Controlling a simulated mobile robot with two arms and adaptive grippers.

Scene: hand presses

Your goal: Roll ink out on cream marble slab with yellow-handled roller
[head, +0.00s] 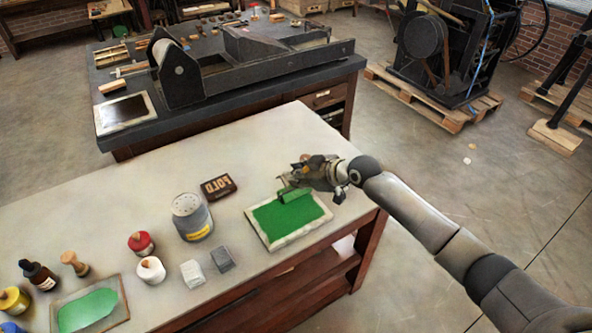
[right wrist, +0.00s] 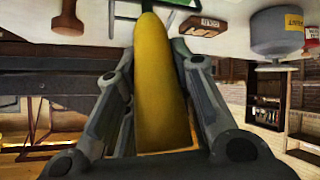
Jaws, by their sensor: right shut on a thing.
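The cream marble slab (head: 301,234) lies near the front right edge of the table, and green ink covers most of its face. The roller's green drum (head: 293,194) is at the slab's far edge, over the ink; I cannot tell whether it touches. My right gripper (head: 318,172) is just beyond the slab and shut on the roller. In the right wrist view the yellow handle (right wrist: 155,95) stands between the two fingers. My left gripper is not in view.
A grey tin (head: 190,222), a dark box marked FOLD (head: 218,187), two small grey blocks (head: 222,259) and a red-topped jar (head: 140,243) stand left of the slab. A second slab with green (head: 125,315) lies at lower left. A dark press table (head: 300,88) is behind.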

